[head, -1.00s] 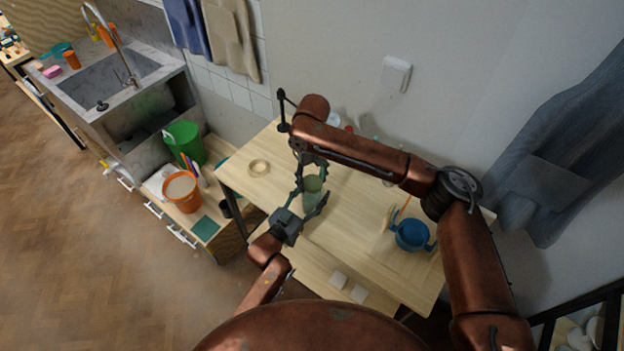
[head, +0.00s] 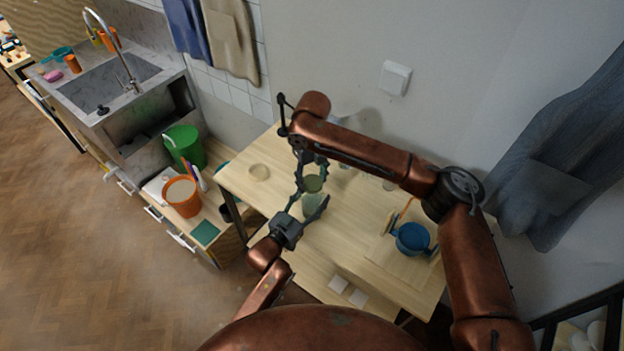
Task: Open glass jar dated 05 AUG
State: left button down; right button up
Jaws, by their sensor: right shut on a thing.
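A pale green glass jar (head: 312,206) stands over the wooden table, near its front left edge. Its date label cannot be read. My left gripper (head: 311,207) comes from the lower left, with its fingers on both sides of the jar's body. My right gripper (head: 313,178) reaches down from above and is shut on the greenish lid (head: 314,184). The lid appears just above the jar's mouth, with a narrow gap between them. My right arm hides part of the table behind the jar.
Glassware stands behind my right arm. An orange bucket (head: 182,195) and a green bucket (head: 185,147) stand left, below the sink.

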aim_at(312, 182)
jog(key=shift+r, duration=1.95)
pick_arm(q)
jog(key=c, duration=0.8)
grip_release()
jog(key=shift+s, duration=0.1)
